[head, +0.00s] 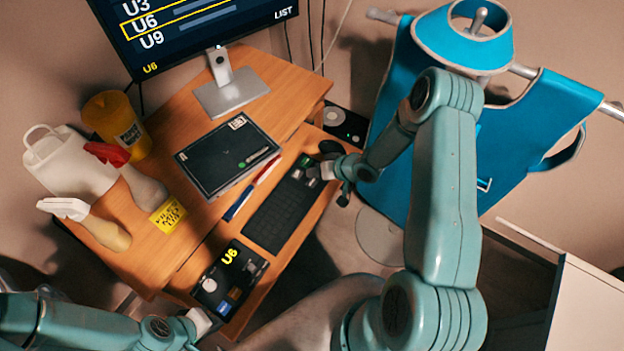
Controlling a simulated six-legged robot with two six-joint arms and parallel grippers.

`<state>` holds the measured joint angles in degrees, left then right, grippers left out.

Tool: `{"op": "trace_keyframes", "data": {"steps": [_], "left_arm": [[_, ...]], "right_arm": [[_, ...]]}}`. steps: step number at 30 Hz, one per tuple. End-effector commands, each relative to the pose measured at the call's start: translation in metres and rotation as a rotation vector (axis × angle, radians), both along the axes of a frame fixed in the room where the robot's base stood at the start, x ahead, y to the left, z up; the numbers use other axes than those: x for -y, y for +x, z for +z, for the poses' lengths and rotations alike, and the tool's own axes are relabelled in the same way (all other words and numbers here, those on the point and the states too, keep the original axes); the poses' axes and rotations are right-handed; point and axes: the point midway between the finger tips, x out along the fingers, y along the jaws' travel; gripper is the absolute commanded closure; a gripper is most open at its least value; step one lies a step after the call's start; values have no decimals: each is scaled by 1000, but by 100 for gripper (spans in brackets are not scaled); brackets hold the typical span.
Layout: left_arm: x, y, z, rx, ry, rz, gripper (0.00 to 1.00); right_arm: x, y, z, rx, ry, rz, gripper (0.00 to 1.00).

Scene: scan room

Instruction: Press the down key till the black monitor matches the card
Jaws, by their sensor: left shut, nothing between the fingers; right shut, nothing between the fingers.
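The black monitor (200,28) stands at the back left and shows a list of U3, U6 and U9, with U6 in a yellow box. A small yellow U6 is at its lower left and LIST at its right. A black card (240,268) with a yellow U6 lies at the desk's front. The black keyboard (279,216) lies on the lower shelf. My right gripper (328,168) is shut at the keyboard's far right end; contact and key labels cannot be told. My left gripper (206,319) is shut and empty by the card's near edge.
A blue apron (515,140) hangs right, behind my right arm.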

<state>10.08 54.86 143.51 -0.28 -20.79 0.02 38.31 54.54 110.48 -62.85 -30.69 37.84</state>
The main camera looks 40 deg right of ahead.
Motion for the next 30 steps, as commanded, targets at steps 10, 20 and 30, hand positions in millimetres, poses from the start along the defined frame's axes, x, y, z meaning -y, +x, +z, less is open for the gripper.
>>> {"op": "trace_keyframes", "data": {"steps": [10,20,30], "left_arm": [[0,0,27,0,0,0,100],[0,0,25,0,0,0,100],[0,0,25,0,0,0,100]], "right_arm": [[0,0,34,0,-1,1,100],[0,0,33,0,-1,1,100],[0,0,33,0,0,0,100]]}}
